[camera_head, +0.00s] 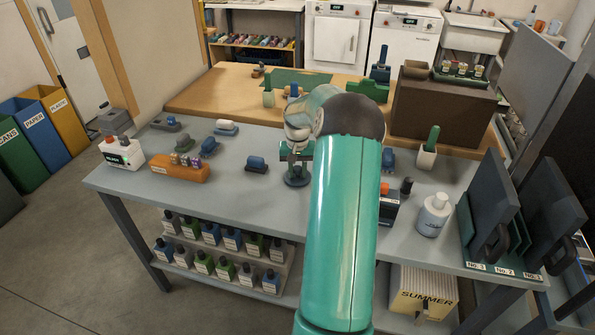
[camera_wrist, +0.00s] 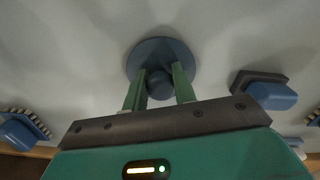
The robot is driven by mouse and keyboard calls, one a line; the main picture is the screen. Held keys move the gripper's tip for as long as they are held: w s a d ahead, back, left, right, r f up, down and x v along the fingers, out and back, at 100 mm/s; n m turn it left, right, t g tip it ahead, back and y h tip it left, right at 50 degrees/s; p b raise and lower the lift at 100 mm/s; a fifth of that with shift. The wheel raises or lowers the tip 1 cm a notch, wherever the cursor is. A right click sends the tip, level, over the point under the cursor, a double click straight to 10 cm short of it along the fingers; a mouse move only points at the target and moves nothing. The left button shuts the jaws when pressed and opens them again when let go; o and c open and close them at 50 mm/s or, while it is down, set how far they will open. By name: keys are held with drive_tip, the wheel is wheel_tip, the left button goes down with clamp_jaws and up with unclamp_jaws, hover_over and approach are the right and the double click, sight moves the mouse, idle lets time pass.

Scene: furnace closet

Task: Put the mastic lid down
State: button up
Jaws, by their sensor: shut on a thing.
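The mastic lid, a round blue-grey disc with a knob, shows between my fingertips in the wrist view (camera_wrist: 160,55) and at mid-table in the head view (camera_head: 296,181). My gripper (camera_wrist: 159,80) has its two green fingers on either side of the knob and is shut on it. In the head view, my gripper (camera_head: 296,158) points down over the lid, partly hidden by my arm. The lid looks level and close to the grey tabletop (camera_head: 225,195); I cannot tell whether it touches. No mastic container is clearly identifiable.
A dark-based blue block (camera_head: 256,165) stands left of the lid and an orange rack (camera_head: 180,170) farther left. Grey tabletop is bare in front of the lid. My arm hides some of the table.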

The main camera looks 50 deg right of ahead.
sight(297, 169)
drive_tip(key=shift+f, duration=0.2)
drive_tip(key=o, duration=1)
drive_tip(key=shift+c, duration=0.2)
wheel_tip(297, 169, up, 12)
drive_tip(key=shift+r, duration=0.15)
